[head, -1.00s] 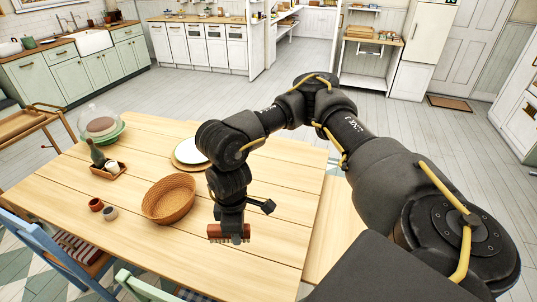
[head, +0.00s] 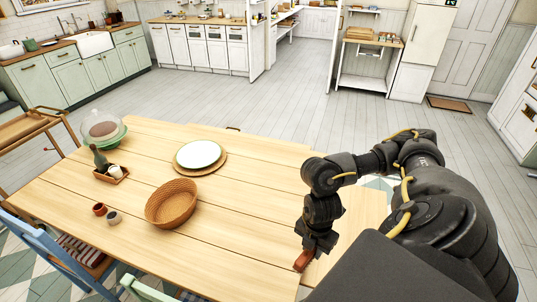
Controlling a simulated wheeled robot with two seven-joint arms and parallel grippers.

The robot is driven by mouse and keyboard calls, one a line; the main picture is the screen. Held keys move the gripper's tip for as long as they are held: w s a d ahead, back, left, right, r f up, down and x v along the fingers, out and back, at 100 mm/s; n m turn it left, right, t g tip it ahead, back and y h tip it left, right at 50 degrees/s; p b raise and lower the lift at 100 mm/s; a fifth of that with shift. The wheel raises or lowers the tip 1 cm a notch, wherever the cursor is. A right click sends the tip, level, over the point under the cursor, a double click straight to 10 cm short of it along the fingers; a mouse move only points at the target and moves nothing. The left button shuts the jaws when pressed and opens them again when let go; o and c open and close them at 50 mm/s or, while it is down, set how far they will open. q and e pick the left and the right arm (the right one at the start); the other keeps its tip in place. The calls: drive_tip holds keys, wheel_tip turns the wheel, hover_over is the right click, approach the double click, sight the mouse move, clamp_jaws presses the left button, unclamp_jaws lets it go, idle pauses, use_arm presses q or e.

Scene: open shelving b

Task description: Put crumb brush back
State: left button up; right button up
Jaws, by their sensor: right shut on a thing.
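The crumb brush (head: 303,261) is a small reddish-brown block, seen in the head view low and right of centre. My right gripper (head: 308,252) is shut on it and points down, near the right edge of the wooden table (head: 235,225). The gripper's fingers are mostly hidden by the wrist above them. I cannot tell how high the brush is above the surface. The bristles do not show clearly. My left gripper is not in view.
A wicker basket (head: 171,204) stands mid-table, with a white plate (head: 198,154) on a round mat behind it. Two small cups, a tray with a bottle and a glass-domed dish (head: 104,131) stand at the left. The table's right part is clear.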

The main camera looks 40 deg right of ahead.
drive_tip(key=w+a+f, duration=0.1)
drive_tip(key=w+f, duration=0.2)
drive_tip(key=w, duration=0.1)
drive_tip(key=w+f, duration=0.3)
drive_tip(key=w, duration=0.1)
drive_tip(key=w+a+f+b, duration=0.1)
drive_tip(key=w+f, duration=0.2)
drive_tip(key=w, duration=0.1)
drive_tip(key=shift+w+a+f, duration=0.1)
drive_tip(key=shift+w+a, duration=0.25)
drive_tip(key=shift+w, duration=0.05)
drive_tip(key=shift+w+f, duration=0.1)
drive_tip(key=shift+w, duration=0.1)
drive_tip(key=shift+w+f, duration=0.1)
drive_tip(key=shift+f, duration=0.1)
drive_tip(key=shift+w+f+b, duration=0.15)
drive_tip(key=shift+f+b, duration=0.15)
drive_tip(key=shift+f, duration=1.3)
